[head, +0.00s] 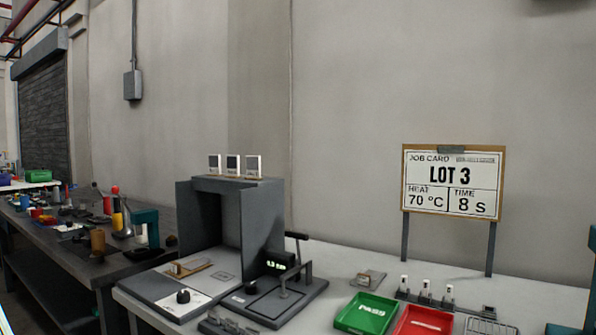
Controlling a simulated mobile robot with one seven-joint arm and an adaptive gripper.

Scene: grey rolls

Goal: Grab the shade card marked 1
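Three small upright cards stand in a row on top of the grey open-fronted booth (244,187): a left card (214,163), a middle card (233,164) and a right card (252,166). They look like shade cards, each with a darker patch in a pale frame. Their marks are too small to read, so I cannot tell which is marked 1. My gripper is not in view.
A dark device with a lit display and lever (283,285) stands before the booth. A green PASS tray (367,313) and a red tray (424,322) lie right of it. A job card board (453,182) stands behind. Bare bench (330,262) shows near the wall.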

